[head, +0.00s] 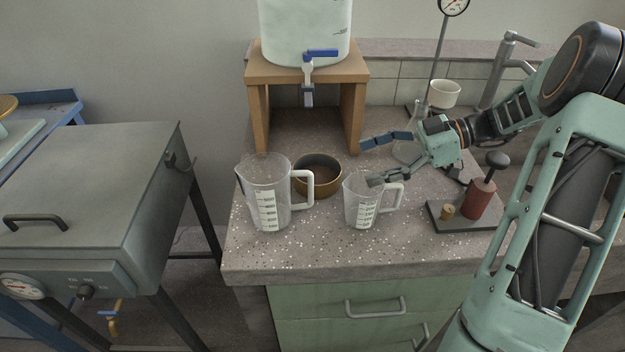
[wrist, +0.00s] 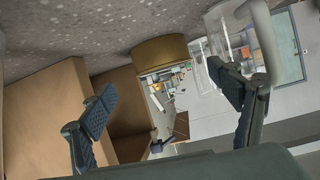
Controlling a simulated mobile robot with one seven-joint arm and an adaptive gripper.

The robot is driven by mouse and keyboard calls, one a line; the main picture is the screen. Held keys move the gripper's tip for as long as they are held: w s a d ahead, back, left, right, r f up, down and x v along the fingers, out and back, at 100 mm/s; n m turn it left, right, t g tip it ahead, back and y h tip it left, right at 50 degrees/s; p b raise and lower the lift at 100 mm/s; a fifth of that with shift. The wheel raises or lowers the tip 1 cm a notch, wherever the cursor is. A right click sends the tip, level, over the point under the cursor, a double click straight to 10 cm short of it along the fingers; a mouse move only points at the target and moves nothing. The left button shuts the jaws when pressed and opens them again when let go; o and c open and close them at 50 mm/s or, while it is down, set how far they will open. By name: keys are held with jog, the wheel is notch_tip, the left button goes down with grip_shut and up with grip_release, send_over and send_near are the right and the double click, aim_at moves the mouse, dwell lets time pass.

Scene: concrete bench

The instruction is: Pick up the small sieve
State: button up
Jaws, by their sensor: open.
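The small sieve is most likely the round, brass-coloured vessel (head: 318,190) with a dark brown inside, standing on the bench behind the two jugs. The large jug's handle partly covers its front. In the wrist view its brass wall (wrist: 158,48) shows ahead, between the fingers in the picture. My gripper (head: 374,160) is open and empty, to the right of the sieve and apart from it. Its fingers point left towards the sieve. In the head view its lower finger overlaps the small jug's rim; I cannot tell whether they touch. Both fingers show in the wrist view (wrist: 160,82).
A large clear jug (head: 266,205) and a small clear jug (head: 360,208) stand in front. A wooden stand (head: 258,115) carries a white water container (head: 300,30) behind. The front bench edge is clear.

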aim_at(325, 181)
jog(key=x, duration=0.5)
jog(key=shift+s, duration=0.1)
jog(key=b+x, duration=0.1)
jog(key=x, duration=0.4)
jog(key=shift+a+r, duration=0.1)
jog(key=shift+a, duration=0.1)
jog(key=c, duration=1.1)
jog(key=shift+c, duration=0.2)
